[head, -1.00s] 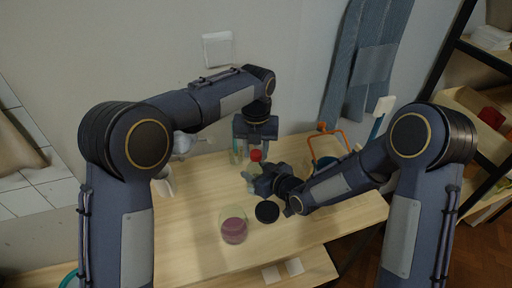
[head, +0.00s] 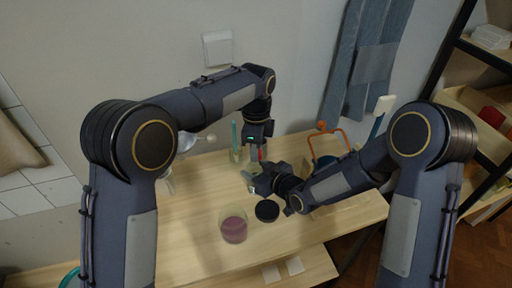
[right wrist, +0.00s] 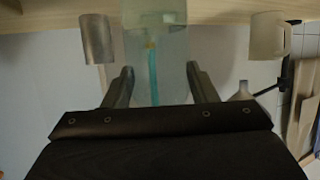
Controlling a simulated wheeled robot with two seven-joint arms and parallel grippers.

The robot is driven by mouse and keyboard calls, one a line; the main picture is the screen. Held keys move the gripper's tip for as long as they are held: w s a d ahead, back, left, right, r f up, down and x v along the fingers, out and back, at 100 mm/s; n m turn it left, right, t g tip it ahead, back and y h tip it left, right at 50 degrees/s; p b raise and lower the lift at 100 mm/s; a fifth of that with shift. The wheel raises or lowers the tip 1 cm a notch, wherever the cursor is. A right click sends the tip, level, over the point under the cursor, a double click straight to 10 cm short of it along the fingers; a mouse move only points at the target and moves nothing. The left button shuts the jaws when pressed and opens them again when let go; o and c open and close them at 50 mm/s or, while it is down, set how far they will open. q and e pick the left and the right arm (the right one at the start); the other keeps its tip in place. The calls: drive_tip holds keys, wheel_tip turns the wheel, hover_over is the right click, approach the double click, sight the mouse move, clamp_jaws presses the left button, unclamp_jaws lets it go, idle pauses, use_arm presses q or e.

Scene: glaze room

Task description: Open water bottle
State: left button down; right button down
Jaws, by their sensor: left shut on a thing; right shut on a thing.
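The water bottle is a pale, see-through body (head: 255,170) with a red cap (head: 262,154), upright on the wooden table. In the head view both grippers hide much of it. My left gripper (head: 257,152) comes down from above and is shut on the red cap. My right gripper (head: 252,183) reaches in from the right, low down, and is shut on the bottle body. In the right wrist view the clear body (right wrist: 172,60) stands between the two fingers of the right gripper (right wrist: 162,88); the cap is not seen there.
A glass jar of pink stuff (head: 233,229) and a black disc (head: 267,211) are near the front of the table. A jar with a teal stick (head: 235,142) stands behind the bottle. An orange-handled item (head: 326,138) is at the back right.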

use_arm(q)
drive_tip(key=n, duration=2.3)
drive_tip(key=shift+r, duration=0.1)
drive_tip(key=n, duration=1)
drive_tip(key=shift+n, duration=0.3)
drive_tip(key=n, duration=0.4)
drive_tip(key=shift+r, duration=0.3)
